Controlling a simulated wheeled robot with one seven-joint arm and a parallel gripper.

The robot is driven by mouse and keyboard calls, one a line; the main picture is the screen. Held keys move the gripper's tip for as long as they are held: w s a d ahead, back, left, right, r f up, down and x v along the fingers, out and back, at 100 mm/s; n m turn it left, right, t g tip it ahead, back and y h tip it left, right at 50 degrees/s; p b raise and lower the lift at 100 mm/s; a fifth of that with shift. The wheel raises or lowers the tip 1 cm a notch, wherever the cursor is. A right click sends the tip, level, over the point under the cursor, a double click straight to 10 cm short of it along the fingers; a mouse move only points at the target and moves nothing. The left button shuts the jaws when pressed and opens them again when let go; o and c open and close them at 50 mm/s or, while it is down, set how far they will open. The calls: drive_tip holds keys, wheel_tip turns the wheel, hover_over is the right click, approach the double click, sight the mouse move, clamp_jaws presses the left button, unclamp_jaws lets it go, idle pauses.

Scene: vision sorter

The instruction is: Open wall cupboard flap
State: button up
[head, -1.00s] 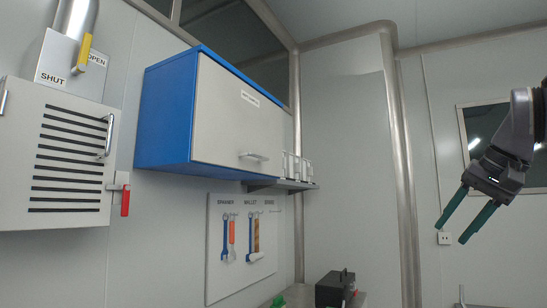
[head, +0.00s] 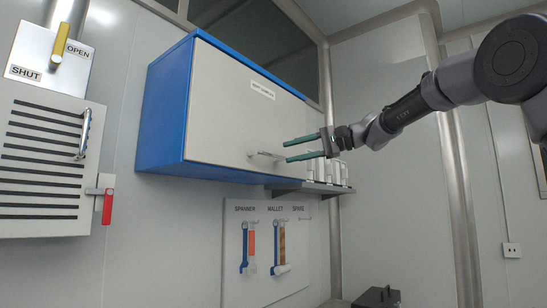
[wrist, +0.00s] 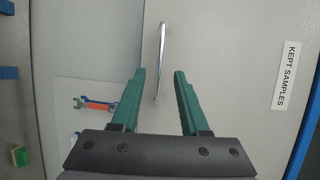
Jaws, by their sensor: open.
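The wall cupboard (head: 170,115) is blue with a pale grey flap (head: 225,110) on its front, and the flap is closed. The flap's bar handle (head: 266,155) sits near its lower edge; in the wrist view the handle (wrist: 160,60) shows as a shiny bar. A label reading KEPT SAMPLES (wrist: 286,75) is on the flap. My gripper (head: 285,151) has green fingers and is open and empty. Its fingertips are close to the handle in the head view. In the wrist view the gripper (wrist: 160,72) has the handle between the lines of its fingers; I cannot tell whether they touch.
Below the cupboard are a shelf (head: 310,187) with canisters and a tool board (head: 238,270) with a spanner and a mallet. A louvred panel (head: 40,160) with a red latch is at left. A dark box (head: 378,298) stands low at right.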

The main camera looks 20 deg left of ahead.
sight(276, 155)
drive_tip(key=a, duration=0.4)
drive_tip(key=a+f, duration=0.1)
drive_tip(key=a, duration=0.1)
drive_tip(key=shift+c, duration=0.3)
clamp_jaws()
idle(1.1)
